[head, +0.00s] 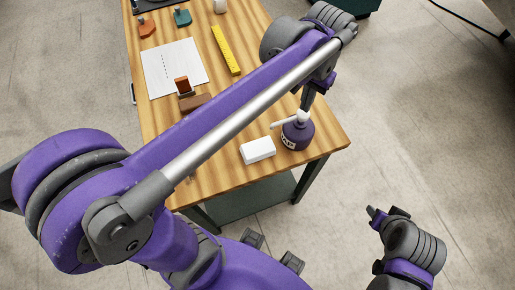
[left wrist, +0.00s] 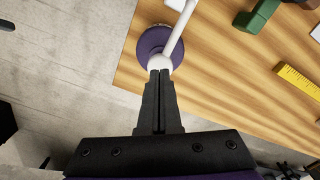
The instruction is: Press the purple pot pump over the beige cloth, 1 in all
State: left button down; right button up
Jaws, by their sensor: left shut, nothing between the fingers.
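The purple pot (head: 297,134) with a white pump head (head: 302,116) stands upright near the table's front right corner. Its white nozzle (head: 283,123) points left in the head view. An off-white folded pad (head: 257,150), which looks like the cloth, lies beside the pot. My left gripper (head: 305,104) is shut and empty, pointing down just over the pump head. In the left wrist view the closed fingertips (left wrist: 160,74) are at the white pump head (left wrist: 159,62); I cannot tell whether they touch. My right gripper (head: 384,213) is off the table at lower right, its opening unclear.
My left arm crosses over the table.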

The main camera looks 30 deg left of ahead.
pick_arm(q)
jog(key=shift+r, duration=0.1)
pick_arm(e)
jog(key=shift+r, duration=0.1)
pick_arm(q)
notch_tip(320, 180, up, 6)
jog(key=p, duration=0.3)
jog(key=shift+w, duration=0.1)
pick_arm(e)
jog(key=r, duration=0.1)
jog(key=w+r, duration=0.1)
jog(key=r, duration=0.1)
jog(key=w+r, duration=0.1)
jog(key=shift+w+r, duration=0.15)
jog(key=shift+r, duration=0.05)
pick_arm(q)
jog(key=shift+f, duration=0.2)
